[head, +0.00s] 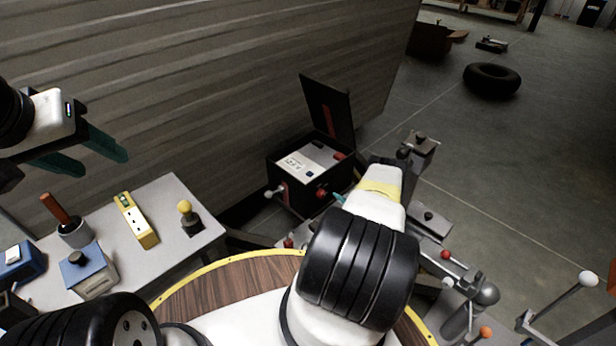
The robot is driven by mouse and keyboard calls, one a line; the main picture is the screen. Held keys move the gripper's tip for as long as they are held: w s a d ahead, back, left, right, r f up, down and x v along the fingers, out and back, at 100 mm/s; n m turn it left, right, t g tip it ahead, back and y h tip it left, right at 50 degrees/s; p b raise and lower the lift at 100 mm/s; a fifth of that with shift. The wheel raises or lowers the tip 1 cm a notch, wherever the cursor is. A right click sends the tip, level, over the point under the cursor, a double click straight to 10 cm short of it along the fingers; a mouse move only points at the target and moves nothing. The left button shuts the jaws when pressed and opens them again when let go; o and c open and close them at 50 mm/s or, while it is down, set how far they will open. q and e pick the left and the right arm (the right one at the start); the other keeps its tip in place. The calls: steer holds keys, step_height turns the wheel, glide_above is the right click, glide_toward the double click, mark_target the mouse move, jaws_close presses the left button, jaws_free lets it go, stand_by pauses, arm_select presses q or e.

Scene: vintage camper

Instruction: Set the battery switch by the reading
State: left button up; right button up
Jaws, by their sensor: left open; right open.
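A black box (272,172) with its lid (342,112) raised stands on the floor by the ribbed camper wall. Its light top panel (316,153) carries a small dial or label (297,164), too small to read. A red knob (321,194) and a short lever with a pale ball end (273,192) are on its front; I cannot tell which is the battery switch. My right gripper (340,198) is open just right of the red knob, mostly hidden by my own arm; a teal fingertip shows. My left gripper (103,163) is open and empty above the grey bench, far left of the box.
The grey bench (165,185) holds a yellow meter-like block (136,220), a yellow-knobbed piece (187,216), a red-handled tool in a cup (72,232) and blue boxes (88,270). A trailer hitch (470,300) lies at right. A tyre (491,80) lies on open floor.

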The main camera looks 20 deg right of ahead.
mark_target(324, 196)
steer(key=x, duration=0.7)
jaws_close()
steer(key=shift+r, duration=0.1)
steer(key=m+g+y, duration=0.1)
steer(key=m, duration=0.2)
steer(key=shift+d, duration=0.15)
steer(key=shift+d+m+g+y, duration=0.1)
steer(key=shift+m+g+y, duration=0.15)
steer(key=shift+m+y, duration=0.5)
steer(key=shift+m+g+y, duration=0.25)
steer(key=shift+m, duration=0.9)
